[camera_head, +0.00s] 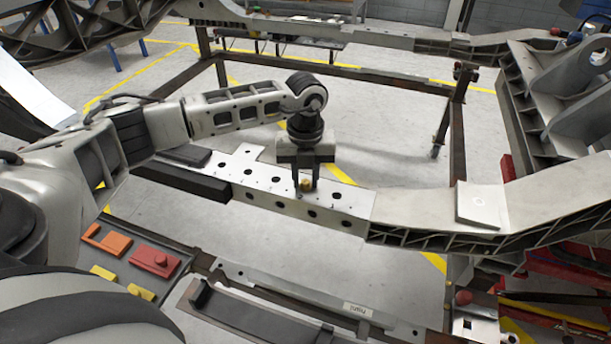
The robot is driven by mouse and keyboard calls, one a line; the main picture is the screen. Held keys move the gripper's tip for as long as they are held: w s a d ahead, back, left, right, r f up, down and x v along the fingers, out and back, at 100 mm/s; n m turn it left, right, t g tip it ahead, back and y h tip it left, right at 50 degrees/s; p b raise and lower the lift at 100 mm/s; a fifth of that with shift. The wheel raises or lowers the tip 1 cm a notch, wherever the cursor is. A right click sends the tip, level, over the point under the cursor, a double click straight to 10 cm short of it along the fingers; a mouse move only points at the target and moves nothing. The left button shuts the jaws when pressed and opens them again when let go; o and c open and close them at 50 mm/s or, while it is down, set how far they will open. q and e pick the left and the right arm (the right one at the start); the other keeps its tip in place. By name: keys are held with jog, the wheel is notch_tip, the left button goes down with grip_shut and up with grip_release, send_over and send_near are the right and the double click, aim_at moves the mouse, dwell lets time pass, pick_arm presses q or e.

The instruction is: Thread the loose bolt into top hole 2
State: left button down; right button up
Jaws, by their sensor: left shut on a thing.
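My left gripper (305,183) comes down from above onto the light metal chassis beam (345,200). Its fingers are shut on a small yellowish bolt (306,185) at the beam's top face. I cannot tell whether the bolt is in a hole or just above it, because the fingers hide its lower end. Several dark holes run along the beam's top and side faces. The hole under the bolt is hidden. My right gripper is not in view.
A tray (180,262) with orange, red and yellow pieces lies at the lower left. A long dark bar rests on a metal rail (290,290) at the front. A raised plate (482,205) sits on the beam to the right. Rusty frame posts stand behind.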

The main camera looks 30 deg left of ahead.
pick_arm(q)
jog(key=m, duration=0.3)
jog(key=m+b, duration=0.1)
jog(key=m, duration=0.3)
jog(key=shift+f+m+b, duration=0.2)
jog(key=shift+m+b, duration=0.1)
jog(key=m, duration=0.4)
jog(key=shift+b, duration=0.3)
jog(key=c, duration=1.1)
grip_release()
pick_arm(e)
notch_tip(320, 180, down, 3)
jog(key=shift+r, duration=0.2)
pick_arm(q)
jog(key=shift+r+p, duration=0.65)
jog(key=shift+r, duration=0.2)
notch_tip(320, 180, up, 8)
jog(key=p, duration=0.5)
jog(key=shift+f, duration=0.25)
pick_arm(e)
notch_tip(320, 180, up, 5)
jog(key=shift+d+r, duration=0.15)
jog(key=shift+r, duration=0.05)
